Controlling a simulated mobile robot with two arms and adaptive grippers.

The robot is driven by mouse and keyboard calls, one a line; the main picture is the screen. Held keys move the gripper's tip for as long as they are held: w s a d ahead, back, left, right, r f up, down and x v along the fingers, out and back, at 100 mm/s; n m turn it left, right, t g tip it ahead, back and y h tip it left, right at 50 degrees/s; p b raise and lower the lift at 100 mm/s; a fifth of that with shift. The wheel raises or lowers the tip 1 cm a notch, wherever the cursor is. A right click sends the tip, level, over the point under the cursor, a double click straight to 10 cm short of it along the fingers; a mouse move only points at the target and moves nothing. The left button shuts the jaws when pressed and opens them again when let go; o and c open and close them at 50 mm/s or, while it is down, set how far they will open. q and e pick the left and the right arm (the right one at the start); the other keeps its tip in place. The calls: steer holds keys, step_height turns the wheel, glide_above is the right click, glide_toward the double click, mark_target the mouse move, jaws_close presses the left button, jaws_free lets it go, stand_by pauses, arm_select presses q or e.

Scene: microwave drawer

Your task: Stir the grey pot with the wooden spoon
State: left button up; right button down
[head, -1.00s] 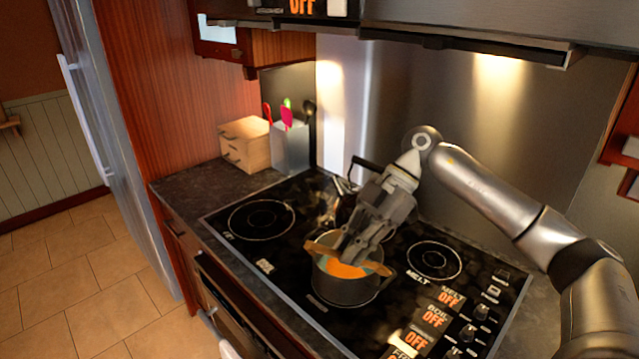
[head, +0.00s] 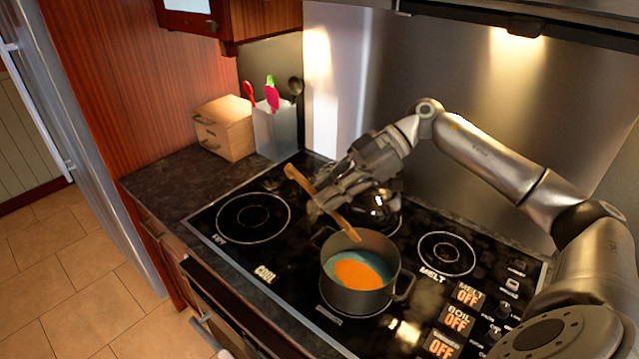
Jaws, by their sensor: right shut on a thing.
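The grey pot (head: 388,291) stands on the front burner of the black stovetop, with orange and blue-green contents inside. My right gripper (head: 324,205) is shut on the wooden spoon (head: 299,179) behind and left of the pot. The spoon slants down to the right, and its lower end is at the pot's back rim, seemingly above it. I cannot tell whether the spoon touches the rim. My left gripper is out of view.
A dark shiny kettle (head: 374,212) stands on the back burner behind my right gripper. A wooden box (head: 224,128) and a grey utensil holder (head: 275,130) stand at the back left of the counter. The front-left burner (head: 253,217) is clear.

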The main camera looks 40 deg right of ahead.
steer(key=shift+s+a, duration=0.15)
steer(key=shift+a, duration=0.1)
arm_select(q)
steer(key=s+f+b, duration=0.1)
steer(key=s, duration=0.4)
arm_select(e)
steer(key=shift+s+a+b+x, duration=0.25)
steer(key=shift+s+b+x, duration=0.5)
steer(key=shift+x, duration=2.75)
arm_select(q)
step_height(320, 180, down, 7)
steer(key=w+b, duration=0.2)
steer(key=b, duration=0.3)
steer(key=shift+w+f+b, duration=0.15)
steer(key=shift+b, duration=0.15)
arm_select(e)
steer(key=d+f, duration=0.6)
steer(key=f, duration=0.4)
steer(key=shift+s+d, duration=0.4)
steer(key=shift+s, duration=0.1)
